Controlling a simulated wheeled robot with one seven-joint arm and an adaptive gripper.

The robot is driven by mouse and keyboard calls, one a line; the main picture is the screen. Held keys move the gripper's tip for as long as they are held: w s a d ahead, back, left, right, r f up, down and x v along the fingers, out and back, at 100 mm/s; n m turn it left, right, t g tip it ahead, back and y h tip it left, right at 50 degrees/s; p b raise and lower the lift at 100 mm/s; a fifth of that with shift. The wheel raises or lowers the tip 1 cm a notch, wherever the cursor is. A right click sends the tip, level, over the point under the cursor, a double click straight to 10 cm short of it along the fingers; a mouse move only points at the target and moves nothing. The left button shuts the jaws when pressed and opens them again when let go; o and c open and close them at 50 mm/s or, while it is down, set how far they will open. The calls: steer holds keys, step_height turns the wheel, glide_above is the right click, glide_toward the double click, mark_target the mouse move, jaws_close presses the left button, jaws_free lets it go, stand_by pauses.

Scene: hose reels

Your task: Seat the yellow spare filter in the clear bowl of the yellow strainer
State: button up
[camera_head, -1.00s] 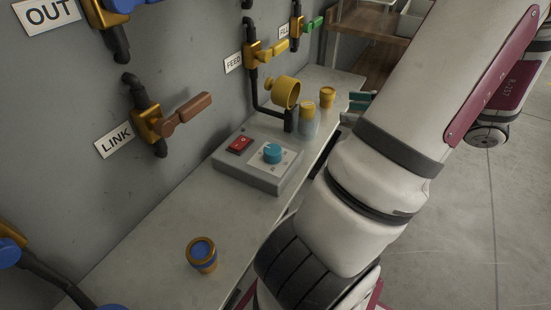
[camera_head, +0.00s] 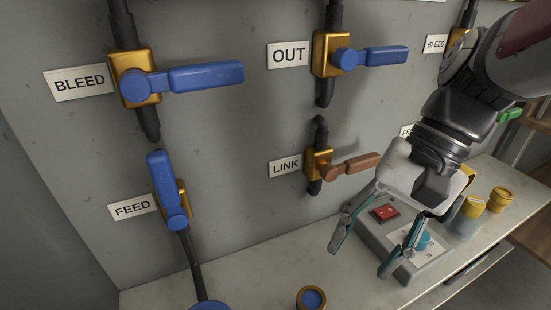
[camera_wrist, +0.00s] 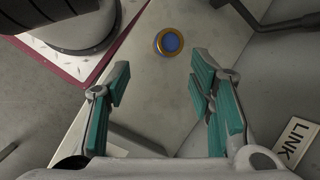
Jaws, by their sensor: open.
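My gripper (camera_head: 360,262) is open and empty, with its teal-padded fingers apart in front of the grey control box. In the wrist view my gripper (camera_wrist: 158,72) has nothing between its fingers. A clear bowl (camera_head: 465,230) stands on the bench at the right, with a yellow piece (camera_head: 473,207) at its top; I cannot tell how that piece sits. A short yellow cylinder, seemingly the spare filter (camera_head: 501,199), stands upright behind and right of it. The yellow strainer head is mostly hidden behind my wrist.
The grey box (camera_head: 405,265) carries a red switch (camera_head: 384,213) and a blue knob. A blue-and-gold cylinder (camera_head: 311,298) stands on the bench (camera_head: 250,270), also in the wrist view (camera_wrist: 168,42). Wall valves have blue handles (camera_head: 205,76) and a brown handle (camera_head: 350,167).

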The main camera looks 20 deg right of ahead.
steer(key=s+n+h, duration=0.1)
steer(key=n, duration=0.2)
steer(key=s+a+n+h, duration=0.1)
steer(key=s+n+h, duration=0.1)
steer(key=n, duration=0.1)
steer(key=s+n+t+h, duration=0.1)
steer(key=s+n+h, duration=0.1)
steer(key=n, duration=0.1)
steer(key=shift+a+n, duration=0.3)
steer(key=shift+a, duration=0.05)
